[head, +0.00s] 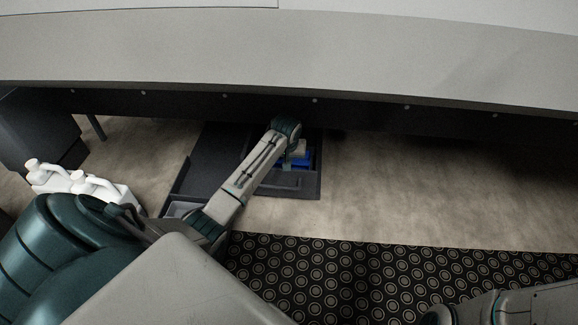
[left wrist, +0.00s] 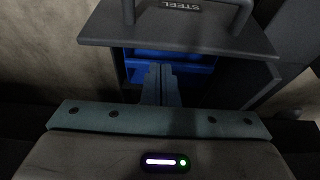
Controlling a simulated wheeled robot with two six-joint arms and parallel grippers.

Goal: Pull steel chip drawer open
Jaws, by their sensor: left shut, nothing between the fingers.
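The steel chip drawer (head: 311,187) stands out from under the booth, with blue inside it. In the left wrist view its dark front panel (left wrist: 225,40) carries a STEEL label (left wrist: 181,5) and a bar handle (left wrist: 243,14), partly cut off by the top edge. A blue bin (left wrist: 205,62) shows inside. My left gripper (left wrist: 161,68) is shut and empty, its fingertips close to the panel's lower edge in that view. I cannot tell whether they touch it. In the head view the left gripper (head: 288,163) is small and over the drawer. My right gripper is out of view.
The booth's long grey edge (head: 300,55) overhangs the drawer. White jugs (head: 80,184) stand at the left, near a dark cabinet (head: 38,135). A patterned mat (head: 320,275) lies in front. The floor right of the drawer is clear.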

